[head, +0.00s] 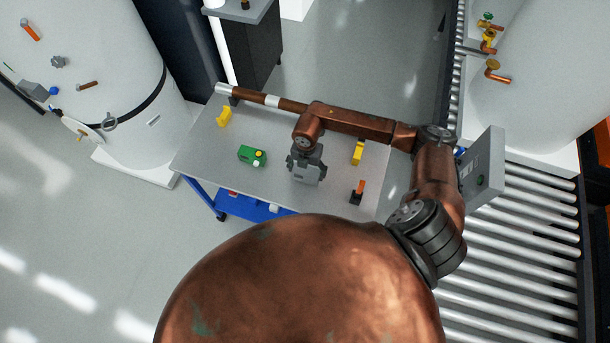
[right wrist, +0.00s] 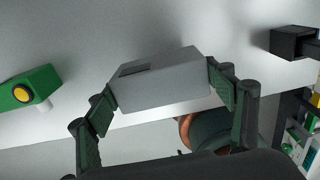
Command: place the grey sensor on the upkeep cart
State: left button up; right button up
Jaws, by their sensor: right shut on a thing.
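The upkeep cart (head: 205,160) has a grey flat top and a blue lower frame; it stands in the middle of the head view. My right gripper (head: 306,164) is over the cart top and shut on the grey sensor (head: 306,173), a small grey box. In the right wrist view the sensor (right wrist: 165,85) sits between both dark fingers, with a dark slot on one face. The cart's pale top shows behind it. I cannot tell whether the sensor touches the top. My left gripper is not in view.
On the cart are a green device with a yellow button (head: 252,156), two yellow pieces (head: 224,117) (head: 358,153) and a black-and-orange item (head: 357,192). A white tank (head: 90,80) stands left. A roller conveyor (head: 510,250) runs right.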

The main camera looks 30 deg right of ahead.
aim_at(307, 175)
jog(key=shift+d+f+p, duration=0.15)
jog(key=shift+f, duration=0.8)
jog(key=shift+d+f+p, duration=0.1)
jog(key=shift+f+p, duration=0.05)
jog(key=shift+f, duration=0.75)
jog(key=o, duration=1.2)
jog(key=shift+f, duration=0.1)
notch_tip(307, 175, up, 12)
jog(key=shift+r+b, duration=0.1)
jog(key=shift+b, duration=0.35)
